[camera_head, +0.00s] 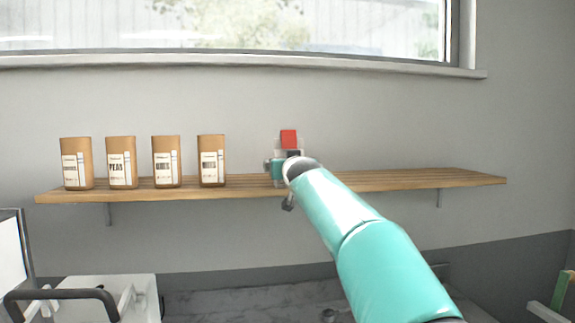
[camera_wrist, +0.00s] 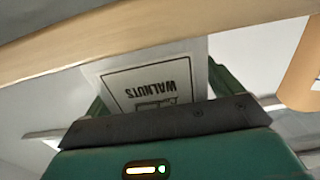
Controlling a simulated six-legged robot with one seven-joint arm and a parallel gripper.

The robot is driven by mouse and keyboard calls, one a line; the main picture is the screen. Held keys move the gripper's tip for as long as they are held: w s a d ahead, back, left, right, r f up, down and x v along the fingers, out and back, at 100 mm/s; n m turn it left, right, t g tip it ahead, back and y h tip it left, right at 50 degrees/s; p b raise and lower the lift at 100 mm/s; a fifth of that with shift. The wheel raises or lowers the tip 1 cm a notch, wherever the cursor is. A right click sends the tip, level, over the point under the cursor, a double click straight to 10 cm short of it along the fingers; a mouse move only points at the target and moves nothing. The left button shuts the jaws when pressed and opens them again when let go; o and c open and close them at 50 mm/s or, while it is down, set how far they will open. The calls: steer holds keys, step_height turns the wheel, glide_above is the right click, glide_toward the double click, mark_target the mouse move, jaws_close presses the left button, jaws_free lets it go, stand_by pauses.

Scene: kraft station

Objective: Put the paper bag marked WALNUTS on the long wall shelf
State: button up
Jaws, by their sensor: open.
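The bag marked WALNUTS (camera_wrist: 152,87) shows its pale printed face upside down in the wrist view. It lies between the two green fingers of my gripper (camera_wrist: 160,92); the fingers are open around it, and I cannot tell whether either touches it. In the head view my gripper (camera_head: 279,170) is at the middle of the long wall shelf (camera_head: 400,180). I cannot tell whether the bag's base rests on the shelf.
Several brown bags with white labels, including one bag (camera_head: 211,160) nearest my gripper, stand in a row on the shelf's left half. The shelf's right part is clear. A window sill (camera_head: 240,63) runs above. White equipment (camera_head: 110,295) stands at lower left.

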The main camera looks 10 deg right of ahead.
steer(key=shift+r, duration=0.2)
steer(key=s, duration=1.2)
